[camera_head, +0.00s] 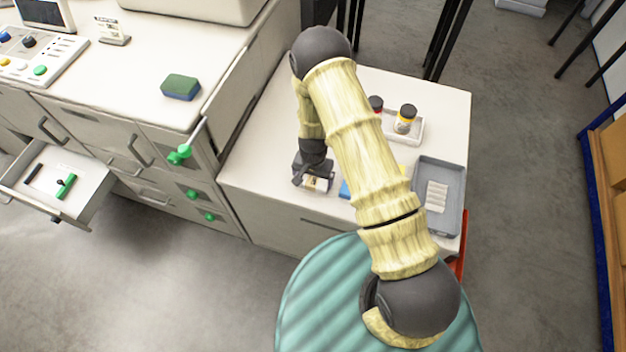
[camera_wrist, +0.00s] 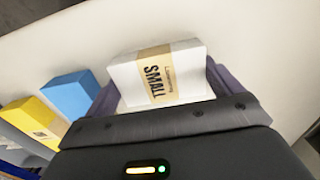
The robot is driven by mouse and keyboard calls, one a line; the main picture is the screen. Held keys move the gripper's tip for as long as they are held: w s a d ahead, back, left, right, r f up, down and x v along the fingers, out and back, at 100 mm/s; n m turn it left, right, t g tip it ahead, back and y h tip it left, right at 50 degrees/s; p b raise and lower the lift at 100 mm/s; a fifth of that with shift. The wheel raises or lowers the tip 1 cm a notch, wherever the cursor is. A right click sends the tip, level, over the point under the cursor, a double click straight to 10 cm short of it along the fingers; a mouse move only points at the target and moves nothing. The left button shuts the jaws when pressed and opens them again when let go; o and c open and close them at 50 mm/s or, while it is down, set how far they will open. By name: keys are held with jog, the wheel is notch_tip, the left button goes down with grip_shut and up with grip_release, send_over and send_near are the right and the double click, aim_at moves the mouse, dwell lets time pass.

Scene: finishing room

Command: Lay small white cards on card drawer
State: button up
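A small white card pack with a tan band reading "SMALL" (camera_wrist: 160,75) lies on the white side table (camera_head: 262,150). It also shows in the head view (camera_head: 318,184), under my gripper (camera_head: 312,178). In the wrist view my gripper (camera_wrist: 165,92) has its two fingers apart, one on each side of the pack. A narrow gap seems to show at the left finger; firm contact is not visible. An open white drawer (camera_head: 88,190) juts from the cabinet at the left. It holds a green item (camera_head: 67,186) and a dark stick (camera_head: 33,174). No label on it is readable.
Blue (camera_wrist: 72,95) and yellow (camera_wrist: 35,118) packs stand beside the white pack. A grey tray (camera_head: 452,170) and a small tray with jars (camera_head: 405,120) are on the right of the table. A green sponge (camera_head: 180,86) lies on the counter. Green-handled drawers (camera_head: 180,154) face the floor gap.

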aim_at(313, 178)
jog(key=c, duration=0.6)
jog(key=shift+o, duration=0.2)
notch_tip(313, 178, up, 10)
jog(key=b, duration=0.2)
jog(key=shift+b, duration=0.3)
